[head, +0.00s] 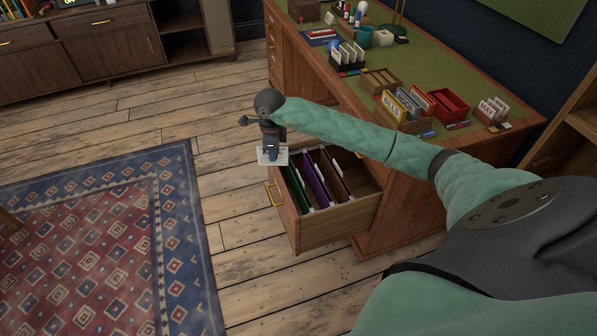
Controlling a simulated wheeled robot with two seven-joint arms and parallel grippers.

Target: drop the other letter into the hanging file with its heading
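My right gripper (271,148) reaches in from the right and points down over the far left corner of the open desk drawer (345,221). It is shut on a white letter (264,160), which shows on both sides of the fingertips; its writing is too small to read. The drawer holds a green hanging file (296,192) at the left, a purple one (317,184) in the middle and a dark brown one (335,175) at the right. The letter appears above the far end of the green file. The files' headings cannot be read. My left gripper is not in view.
The desk top (440,75) carries a wooden sorter (402,105) with a "BILLS" card, a red tray (449,105), a small card holder (491,112) and a teal cup (365,36). My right forearm passes over the desk edge. Floor left of the drawer is clear up to the rug (100,240).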

